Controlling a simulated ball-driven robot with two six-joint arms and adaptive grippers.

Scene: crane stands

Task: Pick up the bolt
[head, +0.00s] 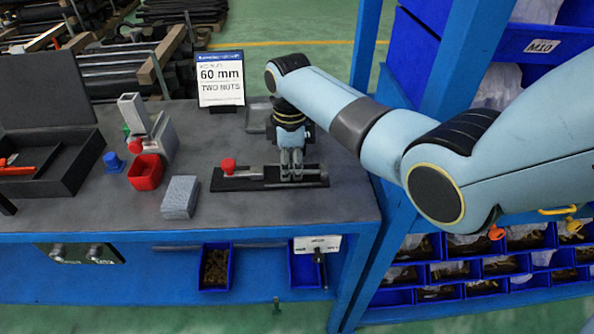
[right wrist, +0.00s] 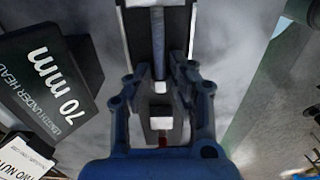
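A black, narrow fixture (head: 268,184) lies on the grey bench, with a red knob (head: 229,166) at its left end. In the right wrist view a grey metal rod, which looks like the bolt (right wrist: 158,45), lies along the dark channel of the fixture (right wrist: 133,40). My right gripper (head: 291,178) points down over the right half of the fixture and hides part of it. In the right wrist view my right gripper (right wrist: 158,75) is open, its fingers on either side of the rod's near end. Contact cannot be told. My left gripper is not in view.
A white sign reading 60 mm, two nuts (head: 221,80) stands behind. A black block marked 70 mm (right wrist: 50,75) is beside the gripper. A blue rack post (head: 440,95) is at right.

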